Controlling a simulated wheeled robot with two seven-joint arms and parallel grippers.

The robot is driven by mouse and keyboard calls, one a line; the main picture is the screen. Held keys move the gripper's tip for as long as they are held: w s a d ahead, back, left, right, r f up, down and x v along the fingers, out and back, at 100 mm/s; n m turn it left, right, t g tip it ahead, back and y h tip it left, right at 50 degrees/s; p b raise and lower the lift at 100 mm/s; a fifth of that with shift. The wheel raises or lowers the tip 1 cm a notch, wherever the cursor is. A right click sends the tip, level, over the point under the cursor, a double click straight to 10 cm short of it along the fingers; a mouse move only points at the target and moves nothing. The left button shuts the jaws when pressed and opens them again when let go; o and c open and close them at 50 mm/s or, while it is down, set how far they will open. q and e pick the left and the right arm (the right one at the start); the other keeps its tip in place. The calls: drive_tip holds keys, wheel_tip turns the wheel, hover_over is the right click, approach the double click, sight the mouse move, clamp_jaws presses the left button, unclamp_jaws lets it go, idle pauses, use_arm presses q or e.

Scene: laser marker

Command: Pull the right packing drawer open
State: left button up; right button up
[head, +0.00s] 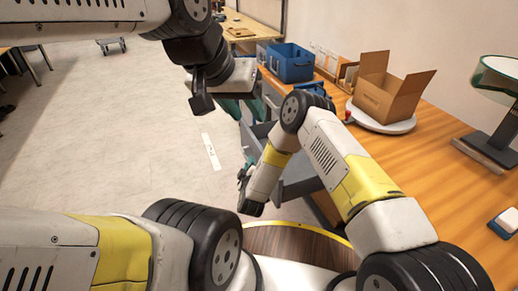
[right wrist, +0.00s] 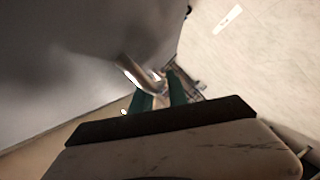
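The packing drawers are grey units under the wooden bench. The nearer one, which I take as the right drawer (head: 296,187), is partly hidden behind my right arm in the head view. In the right wrist view a large grey face (right wrist: 60,70) fills the upper left, and a shiny metal bar handle (right wrist: 138,76) stands out from it. My right gripper (right wrist: 160,98) has its green fingers apart, with the handle at their tips; it also shows in the head view (head: 244,172). My left gripper (head: 248,106) is farther off, by the far grey drawer (head: 263,132); its finger gap is unclear.
On the bench (head: 445,135) stand an open cardboard box (head: 388,92) on a round white plate, blue bins (head: 290,62) and a lamp-like device (head: 495,90). A second table stands at the back.

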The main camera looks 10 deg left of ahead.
drive_tip(key=v, duration=0.7)
drive_tip(key=shift+s, duration=0.1)
